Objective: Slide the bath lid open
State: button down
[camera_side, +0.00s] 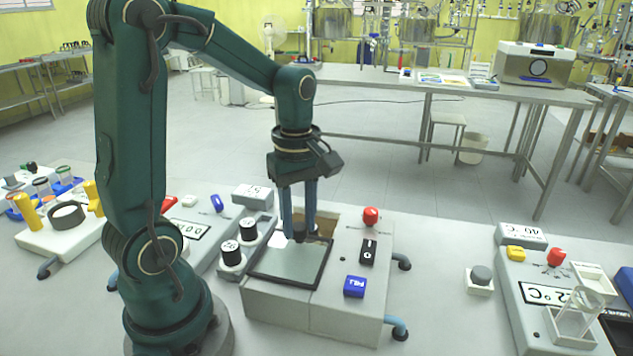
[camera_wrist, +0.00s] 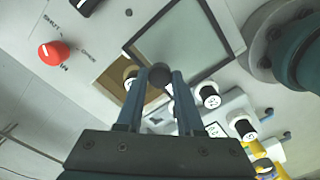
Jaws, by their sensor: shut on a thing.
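The bath (camera_side: 325,310) is a grey box with a dark-framed glass lid (camera_side: 290,263) on its top. The lid covers the nearer part of the opening, and a strip of brownish bath interior (camera_side: 321,221) shows uncovered at the far side. The strip also shows in the wrist view (camera_wrist: 112,82), left of the lid glass (camera_wrist: 186,38). My gripper (camera_side: 303,235) points down at the lid's far edge. Its fingers are shut on the dark round lid knob (camera_wrist: 160,74), which is partly hidden between them in the side view.
A red knob (camera_side: 371,215), a black switch (camera_side: 368,251) and a blue FILL switch (camera_side: 354,287) sit on the bath's right side. Black-capped white vials (camera_side: 230,252) stand close to its left. A hotplate-like unit (camera_side: 545,292) with glassware stands at the right.

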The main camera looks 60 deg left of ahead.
aim_at(297, 231)
jog(key=shift+s+d, duration=0.4)
jog(key=c, duration=0.5)
grip_release()
jog(key=shift+r, duration=2.65)
